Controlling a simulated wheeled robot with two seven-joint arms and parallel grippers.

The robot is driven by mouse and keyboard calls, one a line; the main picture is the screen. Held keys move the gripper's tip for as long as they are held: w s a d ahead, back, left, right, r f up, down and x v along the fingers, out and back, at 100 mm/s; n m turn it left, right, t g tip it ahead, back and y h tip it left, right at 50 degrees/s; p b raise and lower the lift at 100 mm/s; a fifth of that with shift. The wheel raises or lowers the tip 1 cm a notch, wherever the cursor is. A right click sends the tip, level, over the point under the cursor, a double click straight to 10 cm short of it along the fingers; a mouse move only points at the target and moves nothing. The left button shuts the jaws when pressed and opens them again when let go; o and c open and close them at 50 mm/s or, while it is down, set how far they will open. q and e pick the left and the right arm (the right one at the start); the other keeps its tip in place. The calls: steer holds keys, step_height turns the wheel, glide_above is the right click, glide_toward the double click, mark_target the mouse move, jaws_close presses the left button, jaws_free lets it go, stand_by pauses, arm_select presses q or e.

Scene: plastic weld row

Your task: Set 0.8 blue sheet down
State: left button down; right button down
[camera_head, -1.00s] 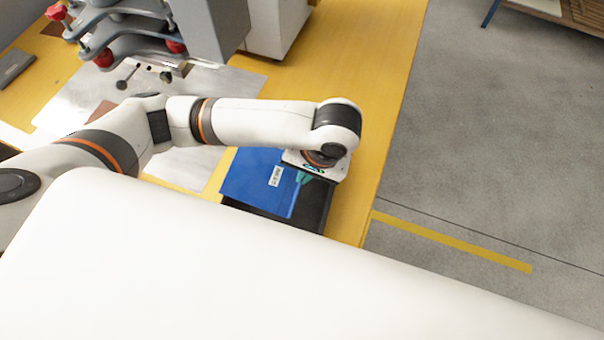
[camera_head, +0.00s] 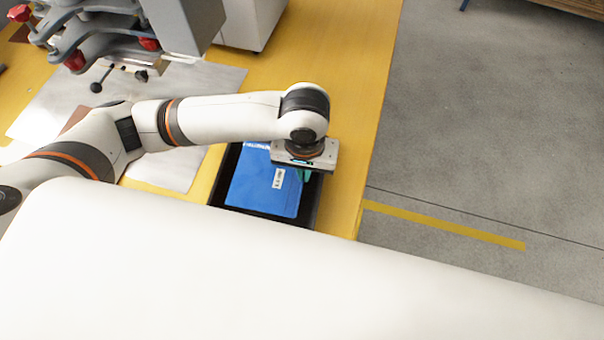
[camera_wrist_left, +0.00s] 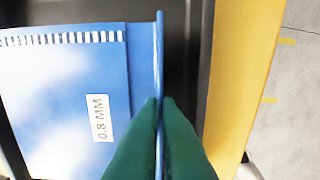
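The blue sheet (camera_head: 258,187), with a white label, lies within the outline of a black tray (camera_head: 232,158) on the yellow table. In the left wrist view the blue sheet (camera_wrist_left: 60,90) has a label reading 0.8 MM and a raised, narrow blue edge at its right. My left gripper (camera_head: 304,175) is over the sheet's right side, pointing down. In the wrist view its green fingers (camera_wrist_left: 160,105) are closed on that raised edge. Whether the sheet touches the tray floor cannot be told. My right gripper is not in view.
A grey machine with red knobs (camera_head: 75,60) stands at the back left of the yellow table (camera_head: 330,80). A metal plate (camera_head: 215,85) lies before it. The table's right edge is close to the tray, with grey floor beyond. My white body covers the foreground.

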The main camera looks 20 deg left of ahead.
arm_select(q)
step_height(320, 180, down, 3)
steer(key=shift+f+b, duration=0.2)
steer(key=shift+b, duration=0.1)
steer(key=shift+f, duration=0.1)
steer(key=c, duration=1.6)
jaws_free()
steer(key=shift+c, duration=0.2)
step_height(320, 180, up, 12)
steer(key=shift+r+p, duration=0.15)
steer(key=shift+p, duration=0.95)
